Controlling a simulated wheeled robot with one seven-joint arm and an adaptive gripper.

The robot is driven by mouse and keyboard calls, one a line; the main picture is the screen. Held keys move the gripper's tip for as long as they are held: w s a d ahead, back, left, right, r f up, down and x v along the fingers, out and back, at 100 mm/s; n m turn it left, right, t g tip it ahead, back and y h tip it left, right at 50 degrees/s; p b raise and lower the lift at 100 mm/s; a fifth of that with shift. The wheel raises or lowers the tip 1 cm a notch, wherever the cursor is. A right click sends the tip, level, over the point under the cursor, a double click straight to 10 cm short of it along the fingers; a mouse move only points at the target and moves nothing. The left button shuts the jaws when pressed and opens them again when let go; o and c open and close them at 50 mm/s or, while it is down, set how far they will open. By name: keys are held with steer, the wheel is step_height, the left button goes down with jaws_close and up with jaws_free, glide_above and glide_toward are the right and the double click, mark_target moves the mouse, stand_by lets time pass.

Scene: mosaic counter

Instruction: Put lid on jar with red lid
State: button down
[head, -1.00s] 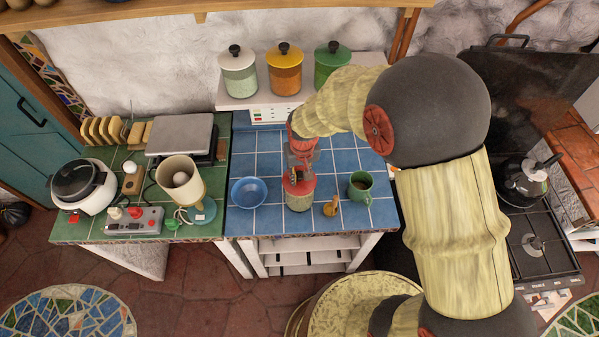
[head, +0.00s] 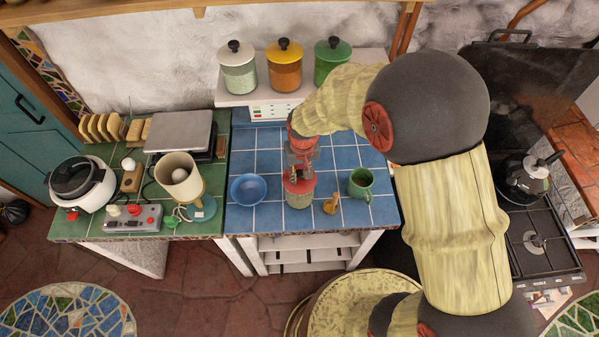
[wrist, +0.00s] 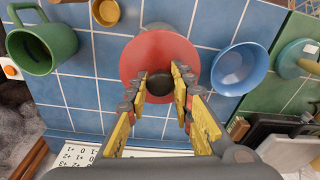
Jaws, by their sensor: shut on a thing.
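The red lid (head: 296,184) sits over the top of the speckled jar (head: 299,200) on the blue tiled counter. Whether it is fully seated or slightly above the rim I cannot tell. My gripper (head: 299,174) is above the lid, pointing down.
A blue bowl (head: 249,188) stands left of the jar. A small wooden-coloured cup (head: 330,206) and a green mug (head: 361,184) stand to its right. Three lidded canisters (head: 285,70) stand on the shelf behind. Free blue tiles lie behind the jar.

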steer(key=shift+f+b, duration=0.4)
steer(key=shift+f, duration=0.15)
stand_by(0.9)
steer(key=c, duration=1.5)
jaws_free()
steer(key=shift+o, duration=0.9)
steer(key=o, duration=0.3)
steer(key=shift+o, duration=0.2)
steer(key=shift+r, duration=0.1)
steer(key=shift+r+p, duration=2.15)
steer(key=shift+r, duration=1.3)
